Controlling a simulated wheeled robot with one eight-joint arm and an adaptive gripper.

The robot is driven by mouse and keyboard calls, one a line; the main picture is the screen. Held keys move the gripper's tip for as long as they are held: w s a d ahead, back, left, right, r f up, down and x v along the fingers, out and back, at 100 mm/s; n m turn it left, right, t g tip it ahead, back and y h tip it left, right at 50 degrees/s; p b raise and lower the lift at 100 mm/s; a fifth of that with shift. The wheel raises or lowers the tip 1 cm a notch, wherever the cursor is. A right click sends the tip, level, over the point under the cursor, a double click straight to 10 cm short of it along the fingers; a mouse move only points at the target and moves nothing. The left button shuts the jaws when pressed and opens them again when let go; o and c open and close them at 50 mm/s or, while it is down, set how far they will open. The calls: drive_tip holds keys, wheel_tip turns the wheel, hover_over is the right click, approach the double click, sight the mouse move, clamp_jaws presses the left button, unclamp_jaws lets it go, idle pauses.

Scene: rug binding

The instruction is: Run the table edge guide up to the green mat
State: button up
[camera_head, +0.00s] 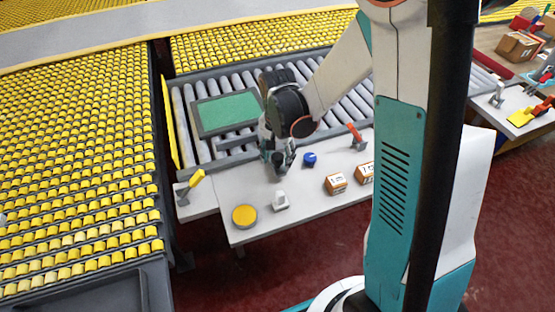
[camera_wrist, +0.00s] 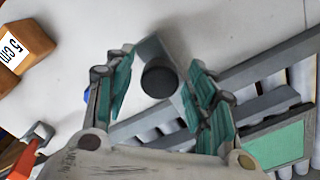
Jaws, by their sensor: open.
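The green mat (camera_head: 228,112) lies in a dark grey frame on the roller conveyor, left of my arm. Part of it shows at the lower right of the wrist view (camera_wrist: 277,147). The table edge guide appears to be the grey piece (camera_wrist: 152,50) with a round dark knob (camera_wrist: 158,79) in the wrist view. A grey bar (camera_head: 236,142) lies across the rollers just nearer than the mat, apart from it. My gripper (camera_head: 280,166) is open and low over the table's back edge. Its fingers stand on either side of the knob; I cannot tell whether they touch it.
The white table (camera_head: 235,205) bears a yellow disc (camera_head: 244,215), a small white block (camera_head: 280,201), a blue knob (camera_head: 310,159), boxes (camera_head: 336,183) and a red-handled clamp (camera_head: 357,139). A yellow-handled clamp (camera_head: 191,186) stands at the left. Bare rollers surround the mat frame.

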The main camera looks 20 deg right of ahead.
drive_tip(key=shift+f, duration=0.2)
clamp_jaws()
drive_tip(key=w, duration=0.6)
drive_tip(key=shift+w, duration=0.15)
unclamp_jaws()
wheel_tip(320, 180, up, 12)
idle(0.6)
